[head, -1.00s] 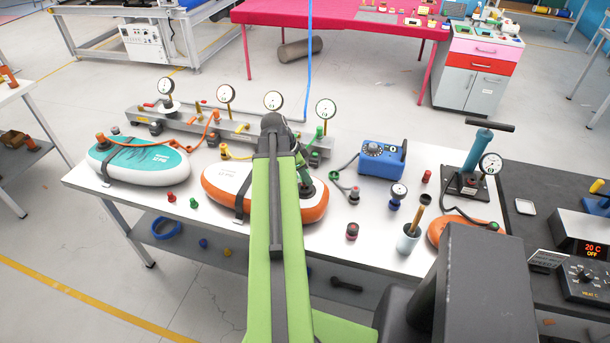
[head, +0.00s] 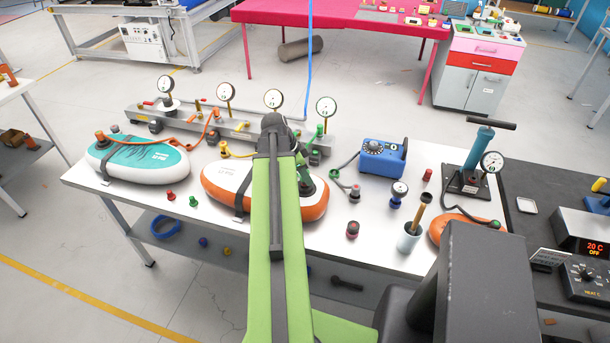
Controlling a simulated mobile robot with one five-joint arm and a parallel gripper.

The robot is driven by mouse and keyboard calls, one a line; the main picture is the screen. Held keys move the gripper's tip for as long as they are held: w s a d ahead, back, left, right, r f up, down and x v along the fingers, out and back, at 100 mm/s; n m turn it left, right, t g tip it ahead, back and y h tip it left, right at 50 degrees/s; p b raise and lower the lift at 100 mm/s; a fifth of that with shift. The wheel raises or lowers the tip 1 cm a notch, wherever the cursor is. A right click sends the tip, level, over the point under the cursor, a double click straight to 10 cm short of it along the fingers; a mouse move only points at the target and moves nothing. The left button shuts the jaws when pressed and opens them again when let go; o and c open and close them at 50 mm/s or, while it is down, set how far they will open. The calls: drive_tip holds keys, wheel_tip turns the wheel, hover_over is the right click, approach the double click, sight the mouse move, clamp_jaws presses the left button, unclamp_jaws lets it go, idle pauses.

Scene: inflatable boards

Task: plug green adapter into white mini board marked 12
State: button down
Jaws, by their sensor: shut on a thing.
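The white mini board (head: 232,178) with an orange edge lies at the middle of the table, with a dark strap across it. Its printed mark is too small to read surely. My green arm crosses its right part. My gripper (head: 306,187) shows only as a dark end beside the arm, over the board's right end. It is shut, and what it holds is mostly hidden, seemingly the green adapter. A green fitting (head: 319,131) stands at the right end of the grey manifold. I cannot tell whether the held piece touches the board's valve.
A teal and white board (head: 140,162) with an orange hose lies at the left. The manifold (head: 180,128) with several gauges runs behind. A blue pump box (head: 381,157), a cup (head: 409,238) and a hand pump (head: 477,160) stand right. Small caps (head: 193,201) lie in front.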

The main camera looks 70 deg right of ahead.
drive_tip(key=shift+f+b, duration=0.85)
drive_tip(key=shift+f, duration=0.1)
drive_tip(key=c, duration=1)
unclamp_jaws()
drive_tip(key=shift+r, duration=0.1)
drive_tip(key=p+v, duration=1.6)
drive_tip(key=v, duration=0.1)
drive_tip(key=shift+a+r, duration=0.15)
drive_tip(key=shift+r, duration=0.05)
